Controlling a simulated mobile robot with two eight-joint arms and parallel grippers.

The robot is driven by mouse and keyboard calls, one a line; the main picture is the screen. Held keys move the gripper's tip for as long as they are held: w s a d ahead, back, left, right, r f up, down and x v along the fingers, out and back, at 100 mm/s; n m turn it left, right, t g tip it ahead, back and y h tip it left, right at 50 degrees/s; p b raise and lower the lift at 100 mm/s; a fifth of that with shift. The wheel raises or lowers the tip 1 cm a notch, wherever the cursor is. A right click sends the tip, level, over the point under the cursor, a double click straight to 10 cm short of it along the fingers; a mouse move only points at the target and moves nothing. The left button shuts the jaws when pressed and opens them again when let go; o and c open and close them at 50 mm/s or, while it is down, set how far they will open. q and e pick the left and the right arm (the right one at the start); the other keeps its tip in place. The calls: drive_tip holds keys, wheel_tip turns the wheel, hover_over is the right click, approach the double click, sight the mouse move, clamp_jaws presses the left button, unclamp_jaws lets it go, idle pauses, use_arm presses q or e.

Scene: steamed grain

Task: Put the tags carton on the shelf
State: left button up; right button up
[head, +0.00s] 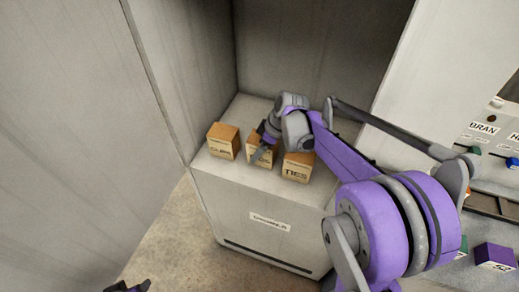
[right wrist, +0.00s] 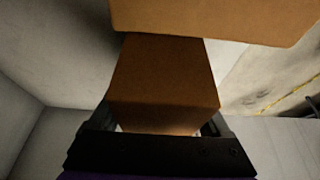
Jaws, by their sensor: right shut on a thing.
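A small orange-topped carton (head: 262,152) with a pale front stands in the middle of a row of cartons on the white shelf top (head: 230,180). My arm partly covers it and its label cannot be read, so I cannot confirm it is the tags carton. My right gripper (head: 262,150) is shut on this carton from above. In the right wrist view the brown carton (right wrist: 165,75) sits between the fingers of the right gripper (right wrist: 165,135). A dark part at the bottom edge, seemingly my left gripper (head: 128,287), barely shows.
A carton (head: 223,141) stands left of the held one, and the TIES carton (head: 297,167) close to its right. Another carton (right wrist: 215,18) crosses the top of the right wrist view. Walls enclose the shelf's left and back. A purple box (head: 495,257) sits at far right.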

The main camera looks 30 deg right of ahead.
drive_tip(key=shift+f, duration=0.25)
drive_tip(key=o, duration=1.5)
drive_tip(key=shift+o, duration=0.2)
drive_tip(key=p+v, duration=0.1)
drive_tip(key=v, duration=1)
drive_tip(key=shift+s+r, duration=0.1)
drive_tip(key=shift+r, duration=0.25)
drive_tip(key=shift+s+a+r, duration=0.1)
drive_tip(key=shift+s+a, duration=0.05)
drive_tip(key=shift+s, duration=0.1)
drive_tip(key=s+a+f+m+t+h, duration=0.1)
drive_tip(key=s+a+f+m, duration=0.3)
drive_tip(key=s, duration=0.5)
drive_tip(key=s+a+f+m+h, duration=0.2)
drive_tip(key=s+a+f+m, duration=0.2)
drive_tip(key=s+a+f, duration=0.2)
drive_tip(key=s+a, duration=0.2)
drive_tip(key=s, duration=0.1)
drive_tip(key=shift+t, duration=0.4)
